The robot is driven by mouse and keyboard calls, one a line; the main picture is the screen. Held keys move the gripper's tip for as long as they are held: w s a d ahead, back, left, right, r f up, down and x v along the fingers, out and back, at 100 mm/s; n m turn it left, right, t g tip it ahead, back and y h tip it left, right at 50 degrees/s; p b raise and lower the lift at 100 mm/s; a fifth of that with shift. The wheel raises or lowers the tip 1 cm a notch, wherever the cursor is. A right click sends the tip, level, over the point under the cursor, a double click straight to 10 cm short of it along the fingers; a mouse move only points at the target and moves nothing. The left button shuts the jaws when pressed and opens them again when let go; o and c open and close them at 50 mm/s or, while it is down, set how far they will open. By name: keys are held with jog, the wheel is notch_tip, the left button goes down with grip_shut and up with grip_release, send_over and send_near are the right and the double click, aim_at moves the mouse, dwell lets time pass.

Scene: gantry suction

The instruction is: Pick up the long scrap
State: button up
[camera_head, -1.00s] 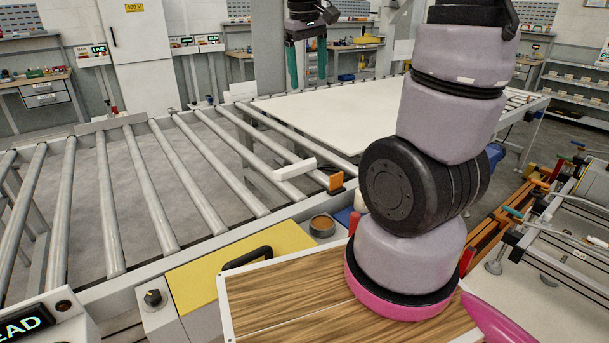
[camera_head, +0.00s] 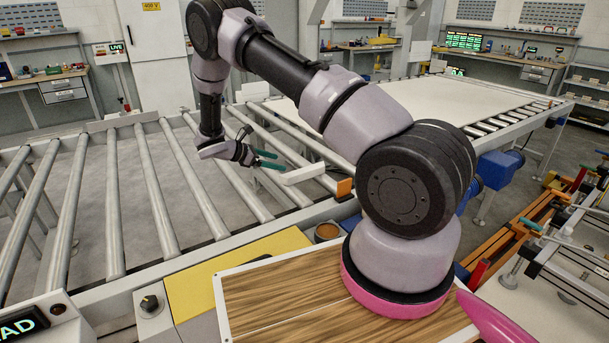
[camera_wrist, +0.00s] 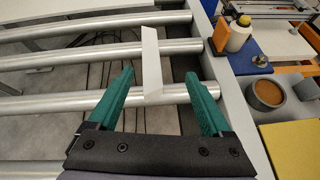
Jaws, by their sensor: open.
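The long scrap (camera_head: 302,174) is a white bar lying across the metal rollers near the frame's right side. In the wrist view the long scrap (camera_wrist: 152,66) lies ahead of my gripper, its near end roughly in line with the gap between the fingertips. My gripper (camera_head: 268,160) has green fingers and is just left of the scrap in the head view. In the wrist view my gripper (camera_wrist: 160,82) is open, with nothing held and a clear gap on either side of the scrap.
An orange block (camera_head: 344,188) stands by the scrap's right end. A brown round cup (camera_wrist: 268,93) and a white bottle (camera_wrist: 238,34) on a blue plate sit beside the conveyor. A large white sheet (camera_head: 430,107) lies on the rollers behind. Gaps between rollers show the floor.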

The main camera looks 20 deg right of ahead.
jog(key=n+t+h, duration=0.1)
jog(key=n, duration=0.1)
send_near(290, 174)
jog(key=d, duration=0.2)
jog(key=x, duration=1.1)
jog(key=shift+w+a+f, duration=0.1)
jog(key=shift+a+f, duration=0.15)
jog(key=shift+f, duration=0.1)
grip_shut()
